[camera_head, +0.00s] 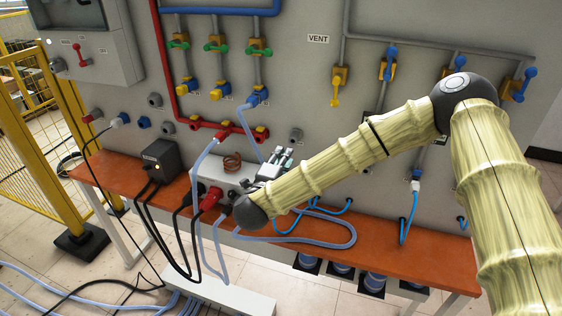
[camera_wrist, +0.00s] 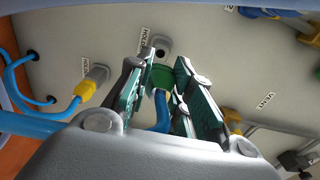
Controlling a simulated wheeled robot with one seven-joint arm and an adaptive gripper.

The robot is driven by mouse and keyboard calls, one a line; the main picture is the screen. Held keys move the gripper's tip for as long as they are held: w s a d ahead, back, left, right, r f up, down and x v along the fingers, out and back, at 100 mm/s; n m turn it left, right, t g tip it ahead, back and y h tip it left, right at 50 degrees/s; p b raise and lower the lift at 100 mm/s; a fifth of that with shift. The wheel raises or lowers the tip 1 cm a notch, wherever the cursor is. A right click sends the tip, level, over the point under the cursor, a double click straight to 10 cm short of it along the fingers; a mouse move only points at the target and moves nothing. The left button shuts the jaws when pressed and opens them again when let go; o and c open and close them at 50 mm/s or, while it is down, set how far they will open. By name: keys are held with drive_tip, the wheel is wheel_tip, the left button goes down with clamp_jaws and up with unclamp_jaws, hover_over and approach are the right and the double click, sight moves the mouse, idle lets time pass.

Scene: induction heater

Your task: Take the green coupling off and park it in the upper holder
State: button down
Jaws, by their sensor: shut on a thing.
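My gripper (camera_wrist: 157,75) is shut on the green coupling (camera_wrist: 161,77), which sits between the two dark-green finger pads in the wrist view. A blue hose (camera_wrist: 162,115) runs from the coupling back toward my wrist. Just beyond the coupling is a grey holder (camera_wrist: 160,46) with a dark open hole, beside a HOLDER label. The coupling is close to this holder; I cannot tell whether they touch. In the head view my gripper (camera_head: 283,160) is in front of the panel, above the bench, and the coupling cannot be made out there.
A yellow coupling (camera_wrist: 78,94) with a blue hose sits in another grey holder (camera_wrist: 97,74). In the head view, a white box with a copper coil (camera_head: 232,162) stands left of my gripper. Hoses lie along the orange bench (camera_head: 385,232).

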drive_tip(key=shift+x, duration=2)
drive_tip(key=shift+w+d, duration=0.25)
drive_tip(key=shift+w, duration=0.45)
drive_tip(key=shift+b, duration=0.8)
drive_tip(key=shift+w+d, duration=0.2)
drive_tip(key=shift+w, duration=0.4)
idle(0.7)
drive_tip(key=c, duration=1.2)
unclamp_jaws()
drive_tip(key=shift+w, duration=0.1)
drive_tip(key=shift+s, duration=0.2)
